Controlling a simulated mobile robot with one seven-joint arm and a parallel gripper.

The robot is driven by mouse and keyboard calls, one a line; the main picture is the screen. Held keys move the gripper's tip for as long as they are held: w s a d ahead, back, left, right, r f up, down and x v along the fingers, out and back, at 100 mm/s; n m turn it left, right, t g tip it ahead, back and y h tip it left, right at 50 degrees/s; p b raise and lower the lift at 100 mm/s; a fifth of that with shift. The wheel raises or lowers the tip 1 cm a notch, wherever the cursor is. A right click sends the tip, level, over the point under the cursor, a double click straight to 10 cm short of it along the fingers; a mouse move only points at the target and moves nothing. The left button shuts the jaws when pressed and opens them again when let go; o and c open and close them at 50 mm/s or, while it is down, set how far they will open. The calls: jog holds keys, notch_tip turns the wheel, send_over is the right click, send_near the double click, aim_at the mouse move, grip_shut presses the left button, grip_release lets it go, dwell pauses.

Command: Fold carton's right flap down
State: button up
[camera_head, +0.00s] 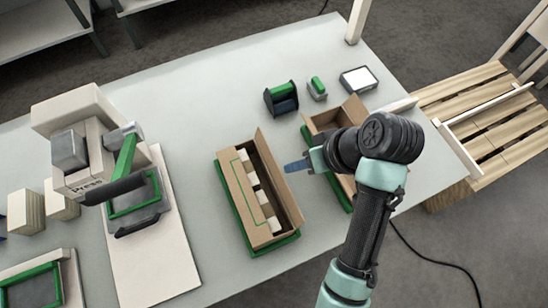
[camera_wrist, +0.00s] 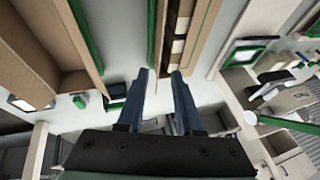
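The carton (camera_head: 240,203) is a long brown box with several pale blocks inside. Its left flap, with a green outline, lies partly over the opening. Its right flap (camera_head: 280,178) stands up along the right side. In the wrist view the carton (camera_wrist: 203,35) runs up from just beyond my fingertips. My gripper (camera_head: 290,167) is just right of the right flap; the head view does not settle whether it touches. In the wrist view my gripper (camera_wrist: 162,73) has its two blue fingers apart, with nothing clearly held between them.
A second, open carton (camera_head: 352,110) stands at right, partly behind my arm. A green-and-dark holder (camera_head: 281,99), a small green-topped item (camera_head: 316,89) and a white-faced tray (camera_head: 358,80) sit behind. A press (camera_head: 100,150) stands at left. The table (camera_head: 215,115) is clear between press and carton.

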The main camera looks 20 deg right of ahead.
aim_at(280, 171)
jog(key=p+x, duration=0.1)
jog(key=x, duration=0.9)
jog(key=shift+w+f, duration=0.25)
jog(key=shift+f, duration=0.1)
grip_shut()
dwell(0.8)
